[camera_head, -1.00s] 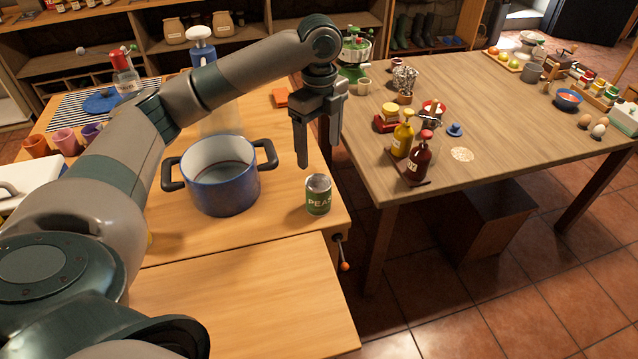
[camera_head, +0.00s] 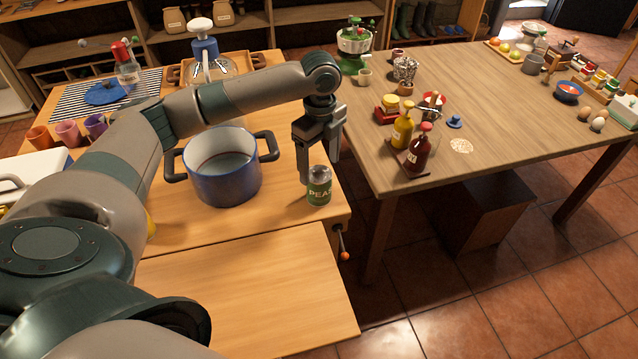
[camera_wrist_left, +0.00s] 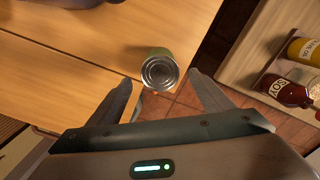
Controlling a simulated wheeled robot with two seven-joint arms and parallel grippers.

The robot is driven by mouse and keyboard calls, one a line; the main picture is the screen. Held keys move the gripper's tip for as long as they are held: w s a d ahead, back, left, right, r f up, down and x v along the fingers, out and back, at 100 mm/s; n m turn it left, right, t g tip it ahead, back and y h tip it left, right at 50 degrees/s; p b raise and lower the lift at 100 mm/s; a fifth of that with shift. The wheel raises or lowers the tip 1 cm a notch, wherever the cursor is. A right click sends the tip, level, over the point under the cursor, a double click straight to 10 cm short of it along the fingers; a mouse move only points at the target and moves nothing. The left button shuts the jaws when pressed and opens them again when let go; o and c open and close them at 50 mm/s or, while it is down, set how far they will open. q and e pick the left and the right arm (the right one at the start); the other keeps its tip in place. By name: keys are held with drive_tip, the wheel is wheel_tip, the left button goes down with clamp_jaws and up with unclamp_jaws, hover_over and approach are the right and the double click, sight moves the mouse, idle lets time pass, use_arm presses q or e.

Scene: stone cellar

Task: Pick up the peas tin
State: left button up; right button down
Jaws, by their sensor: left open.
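The peas tin (camera_head: 319,188) is a small green can with a silver lid, upright near the right edge of the wooden counter (camera_head: 240,290). In the left wrist view the tin (camera_wrist_left: 160,70) shows its lid, just beyond and between the two fingertips. My left gripper (camera_head: 318,172) is open, pointing down, with its fingers close to the tin. In the left wrist view the left gripper (camera_wrist_left: 162,85) has its jaws spread with nothing between them. Whether a finger touches the tin cannot be told. My right gripper is not in view.
A blue pot (camera_head: 225,180) with black handles stands just left of the tin. A second table (camera_head: 480,130) to the right holds a yellow bottle (camera_head: 402,126), a red sauce bottle (camera_head: 418,150) and other items. A gap with tiled floor lies beside the counter edge.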

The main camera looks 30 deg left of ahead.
sight(320, 174)
use_arm(q)
wheel_tip(320, 174, down, 4)
drive_tip(key=shift+r+p, duration=0.2)
drive_tip(key=shift+p, duration=0.1)
drive_tip(key=shift+f, duration=0.25)
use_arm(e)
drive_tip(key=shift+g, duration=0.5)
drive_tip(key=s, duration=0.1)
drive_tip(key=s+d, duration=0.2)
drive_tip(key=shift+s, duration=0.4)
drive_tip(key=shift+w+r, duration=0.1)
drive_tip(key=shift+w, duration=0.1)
use_arm(q)
drive_tip(key=shift+f, duration=0.1)
drive_tip(key=shift+f, duration=0.25)
wheel_tip(320, 174, down, 4)
drive_tip(key=shift+a+r+p, duration=0.1)
drive_tip(key=shift+p, duration=0.9)
drive_tip(key=shift+f, duration=0.4)
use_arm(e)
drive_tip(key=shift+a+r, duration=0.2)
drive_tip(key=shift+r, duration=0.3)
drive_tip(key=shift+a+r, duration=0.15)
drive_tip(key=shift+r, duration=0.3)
use_arm(q)
drive_tip(key=shift+c, duration=0.4)
